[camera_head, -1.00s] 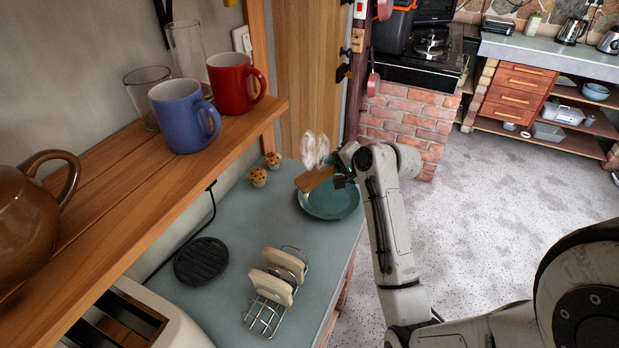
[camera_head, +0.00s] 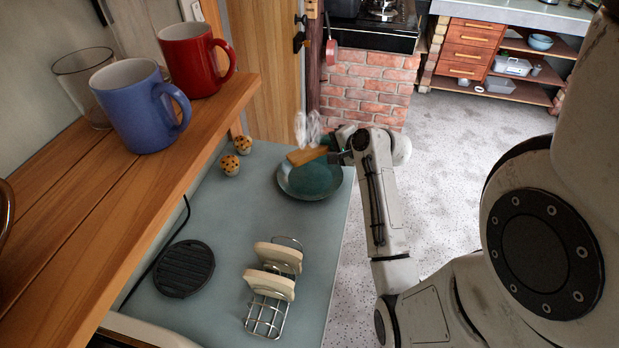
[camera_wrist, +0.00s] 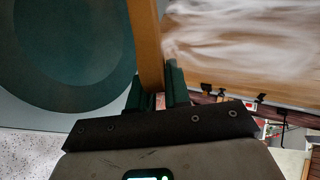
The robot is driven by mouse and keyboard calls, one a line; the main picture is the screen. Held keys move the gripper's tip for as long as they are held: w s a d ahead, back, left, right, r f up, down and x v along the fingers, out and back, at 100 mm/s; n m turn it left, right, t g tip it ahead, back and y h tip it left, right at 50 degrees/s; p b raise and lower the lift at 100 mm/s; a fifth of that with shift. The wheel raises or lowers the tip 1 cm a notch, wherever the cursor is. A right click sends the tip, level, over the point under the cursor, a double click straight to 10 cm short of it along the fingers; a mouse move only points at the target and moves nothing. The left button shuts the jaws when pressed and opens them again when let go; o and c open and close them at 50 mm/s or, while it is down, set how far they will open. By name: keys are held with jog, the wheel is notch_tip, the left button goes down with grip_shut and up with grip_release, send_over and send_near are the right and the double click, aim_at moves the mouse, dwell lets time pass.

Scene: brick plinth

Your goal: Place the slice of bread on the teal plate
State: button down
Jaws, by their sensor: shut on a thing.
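The slice of bread (camera_head: 306,156) is a thin brown slab seen edge-on in the head view, with pale steam-like wisps beside it. My gripper (camera_head: 336,146) is shut on its right end. In the wrist view the slice (camera_wrist: 147,45) stands between the two dark fingers of my gripper (camera_wrist: 160,92). The teal plate (camera_head: 325,188) lies on the grey-blue counter, below the slice in the head view. The plate (camera_wrist: 60,98) fills the left of the wrist view. The slice looks held above the plate; the exact gap cannot be told.
Two muffins (camera_head: 230,164) stand left of the plate. A wire toast rack (camera_head: 267,314) with two pale slices and a black round trivet (camera_head: 184,269) are nearer on the counter (camera_head: 228,228). A wooden shelf (camera_head: 130,185) with mugs overhangs the left side.

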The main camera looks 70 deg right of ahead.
jog(key=shift+f+b, duration=1.75)
jog(key=shift+f, duration=1)
jog(key=c, duration=1.2)
grip_release()
jog(key=shift+c, duration=0.2)
jog(key=shift+s+a+r+p, duration=0.15)
jog(key=shift+s+r+p, duration=0.25)
jog(key=shift+p, duration=0.15)
jog(key=p+v, duration=0.4)
jog(key=v, duration=0.1)
jog(key=shift+s+r, duration=0.15)
jog(key=shift+s+a+r+p, duration=0.2)
jog(key=shift+s+a+p, duration=0.2)
jog(key=shift+s+p, duration=0.25)
